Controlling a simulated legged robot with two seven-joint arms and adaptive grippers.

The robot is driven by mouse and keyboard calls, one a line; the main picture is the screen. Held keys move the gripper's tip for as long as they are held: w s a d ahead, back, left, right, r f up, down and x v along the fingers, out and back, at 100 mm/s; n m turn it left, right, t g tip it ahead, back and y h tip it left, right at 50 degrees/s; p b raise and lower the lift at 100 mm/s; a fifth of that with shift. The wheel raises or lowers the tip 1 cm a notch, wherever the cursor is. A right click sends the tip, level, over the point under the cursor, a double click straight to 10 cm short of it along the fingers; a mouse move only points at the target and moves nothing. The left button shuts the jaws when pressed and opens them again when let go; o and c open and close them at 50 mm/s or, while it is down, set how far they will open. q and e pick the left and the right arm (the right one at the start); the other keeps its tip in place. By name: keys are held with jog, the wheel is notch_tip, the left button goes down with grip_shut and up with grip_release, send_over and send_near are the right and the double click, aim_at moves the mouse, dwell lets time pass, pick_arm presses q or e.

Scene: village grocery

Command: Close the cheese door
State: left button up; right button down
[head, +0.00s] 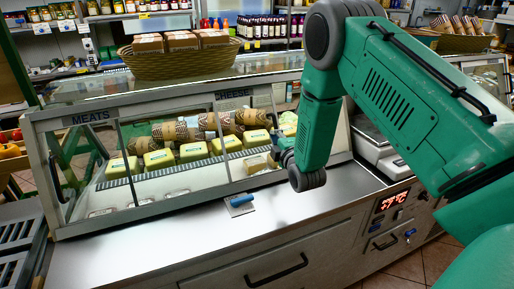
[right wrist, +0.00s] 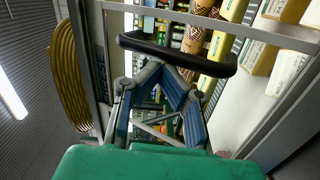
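The cheese door (head: 233,93) is the glazed front panel under the CHEESE label on the display case. Yellow cheese packs and patterned rolls show behind the glass. I cannot tell how far open the door stands. My right gripper (head: 279,146) is at the right end of the case front, partly hidden by my green arm. In the right wrist view, a black bar handle (right wrist: 178,50) crosses just ahead of my right gripper (right wrist: 160,75). The fingers reach up to the handle; whether they touch or grip it is unclear. My left gripper is not in view.
The meats door (head: 90,118) is at the left of the case. A steel counter (head: 150,245) lies in front, with a small blue-handled tool (head: 241,202) on it. A basket (head: 180,62) stands on top of the case. A scale (head: 375,140) stands at the right, behind my arm.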

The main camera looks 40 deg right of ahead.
jog(key=s+d+b, duration=0.1)
jog(key=s+d, duration=0.2)
jog(key=d, duration=1)
jog(key=s+d+b, duration=0.2)
jog(key=d, duration=1.1)
jog(key=shift+s+d, duration=0.25)
jog(key=shift+s, duration=0.15)
